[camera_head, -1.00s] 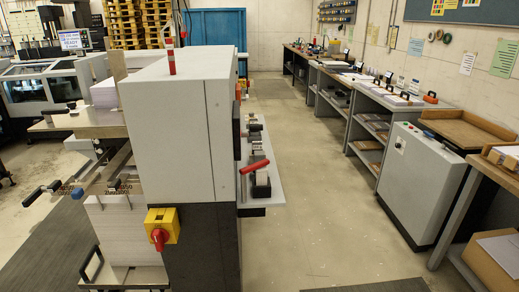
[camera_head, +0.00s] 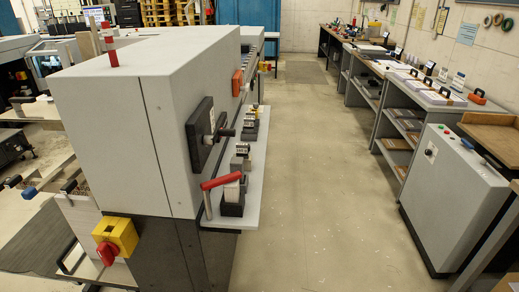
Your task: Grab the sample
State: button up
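I cannot tell which thing is the sample. Papers or booklets (camera_head: 440,95) with black handles lie on the grey shelf bench (camera_head: 420,110) along the right wall; they are small and their details are unclear. A grey stitching machine (camera_head: 115,85) fills the left side close to me. Its side ledge (camera_head: 253,190) carries a red-handled lever (camera_head: 221,181) and several small dark devices. My gripper is not in view.
A clear aisle floor (camera_head: 315,180) runs between the machine and the right-hand benches. A grey control cabinet (camera_head: 450,195) and a wooden-topped tray (camera_head: 490,133) stand at the right. A yellow-red switch (camera_head: 114,238) juts from the machine.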

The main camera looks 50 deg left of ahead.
aim_at(242, 149)
jog(key=i, duration=2)
jog(key=u, duration=3.85)
